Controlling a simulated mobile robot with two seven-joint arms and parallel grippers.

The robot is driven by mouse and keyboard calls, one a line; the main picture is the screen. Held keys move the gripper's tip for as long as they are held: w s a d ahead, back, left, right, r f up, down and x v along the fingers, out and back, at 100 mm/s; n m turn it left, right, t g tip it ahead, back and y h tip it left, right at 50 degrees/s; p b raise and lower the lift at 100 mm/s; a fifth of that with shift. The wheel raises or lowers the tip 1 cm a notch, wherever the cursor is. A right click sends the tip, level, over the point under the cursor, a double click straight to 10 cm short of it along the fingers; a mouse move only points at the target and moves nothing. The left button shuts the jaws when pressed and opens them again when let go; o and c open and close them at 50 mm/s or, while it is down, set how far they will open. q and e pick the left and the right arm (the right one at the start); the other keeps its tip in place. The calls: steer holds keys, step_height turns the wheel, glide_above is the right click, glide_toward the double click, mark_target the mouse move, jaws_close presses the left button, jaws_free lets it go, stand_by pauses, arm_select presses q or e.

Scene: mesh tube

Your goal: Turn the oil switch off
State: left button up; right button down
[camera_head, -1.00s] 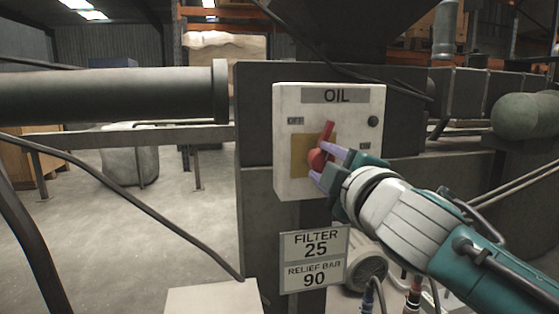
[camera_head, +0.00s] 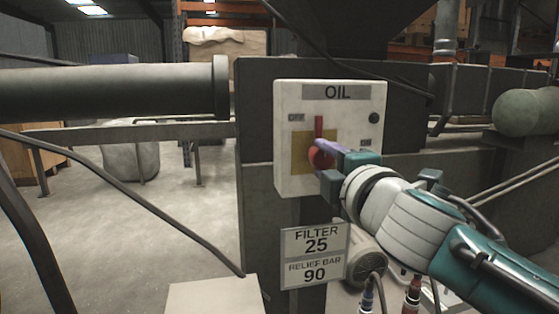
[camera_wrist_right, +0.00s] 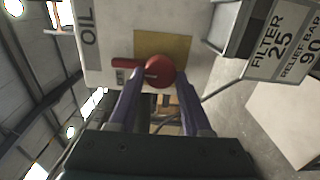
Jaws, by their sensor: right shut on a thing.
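The oil switch box (camera_head: 345,180) is a white panel labelled OIL, with a small OFF label at its upper left and another label at its right. Its red switch (camera_head: 319,127) has a round knob and a handle that points nearly straight up, over a yellow plate (camera_head: 300,152). My right gripper (camera_head: 322,160) reaches in from the lower right and is shut on the red knob. In the right wrist view the two purple fingers sit at either side of the red knob (camera_wrist_right: 159,71). My left gripper is not in view.
A sign reading FILTER 25 and RELIEF BAR 90 (camera_head: 315,256) hangs just below the box. A thick dark pipe (camera_head: 110,92) runs in from the left. A dark cable (camera_head: 130,205) crosses the lower left. A motor (camera_head: 366,262) stands below my right arm.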

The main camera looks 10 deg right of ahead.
steer(key=shift+c, duration=1.7)
jaws_free()
steer(key=shift+s, duration=0.1)
steer(key=shift+s, duration=0.35)
steer(key=s+p, duration=0.2)
steer(key=s, duration=0.7)
steer(key=shift+d, duration=0.2)
